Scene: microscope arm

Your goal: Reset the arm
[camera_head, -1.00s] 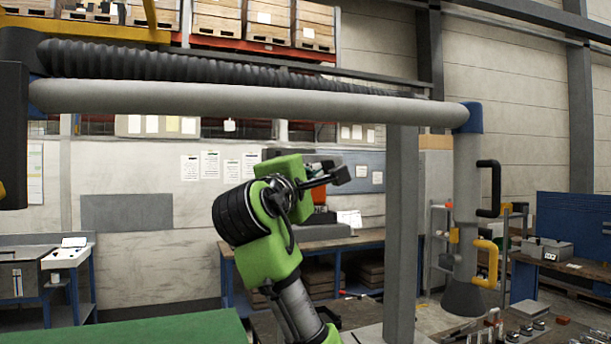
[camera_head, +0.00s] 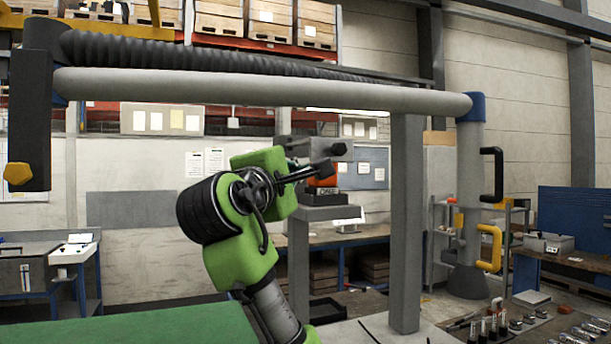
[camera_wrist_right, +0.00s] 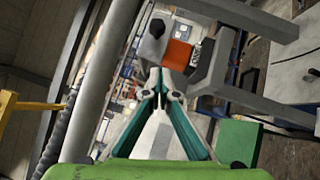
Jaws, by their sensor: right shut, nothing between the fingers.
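The arm is a long grey tube (camera_head: 250,90) with a black ribbed hose (camera_head: 200,55) along its top. It runs from a blue joint (camera_head: 470,106) on a grey column (camera_head: 468,180) at the right to a dark hanging end piece (camera_head: 30,115) with a yellow knob (camera_head: 18,173) at the left. My right gripper (camera_head: 318,170) is below the tube, apart from it, and looks shut and empty. In the right wrist view my right gripper (camera_wrist_right: 160,78) has its fingertips together, with the tube (camera_wrist_right: 98,80) to their left. My left gripper is out of view.
A grey block with a dark knob (camera_head: 337,148) shows close behind my right gripper in the head view. A grey upright (camera_head: 407,220) stands under the tube. Black (camera_head: 492,174) and yellow (camera_head: 490,247) handles are on the column. A green surface (camera_head: 130,328) lies front left.

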